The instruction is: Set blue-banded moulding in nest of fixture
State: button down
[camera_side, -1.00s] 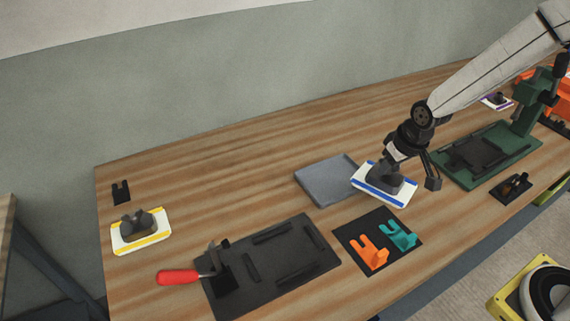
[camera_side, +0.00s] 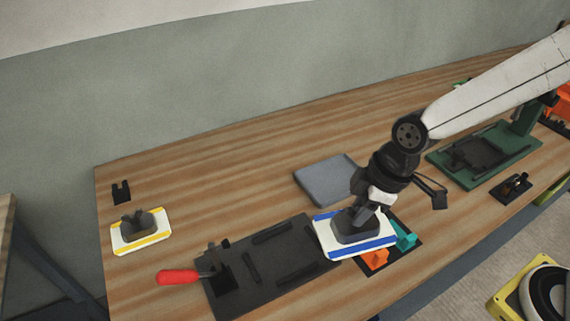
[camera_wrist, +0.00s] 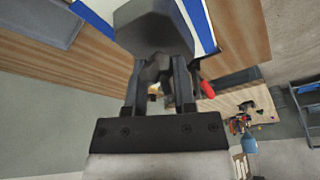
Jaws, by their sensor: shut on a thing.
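The blue-banded moulding (camera_side: 322,226), a white plate with blue edge bands and a dark grey raised block, is held by my gripper (camera_side: 366,212). It appears raised above the bench, beside the right end of the dark fixture plate (camera_side: 290,278), and overlaps it in the side view. That plate carries low black ribs and a red-handled clamp (camera_side: 180,277) at its left end. In the wrist view the two fingers of my gripper (camera_wrist: 159,72) are shut on the dark block of the moulding (camera_wrist: 202,22). The moulding's underside is hidden.
A black mat holds orange (camera_side: 375,259) and teal (camera_side: 405,238) pieces, partly hidden by the moulding. A grey flat slab (camera_side: 322,178) lies behind. A yellow-banded moulding (camera_side: 125,246) sits at the left. A green press fixture (camera_side: 495,165) stands at the right.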

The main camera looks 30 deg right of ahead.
jog(key=s+a+n, duration=0.1)
jog(key=s+a+r+n, duration=0.1)
jog(key=s+a, duration=0.1)
jog(key=shift+s+a+r+n+g+y, duration=0.1)
jog(key=shift+s+a+n+g+y, duration=0.05)
jog(key=shift+s+n+g+y, duration=0.2)
jog(key=shift+w, duration=0.15)
jog(key=w+a+f, duration=0.4)
jog(key=w, duration=0.4)
send_over(285, 253)
jog(key=shift+f, duration=2.65)
jog(key=shift+s+d, duration=0.2)
jog(key=shift+w+a+f, duration=0.15)
jog(key=shift+w+f, duration=0.05)
jog(key=shift+f, duration=1.65)
jog(key=shift+f, duration=0.25)
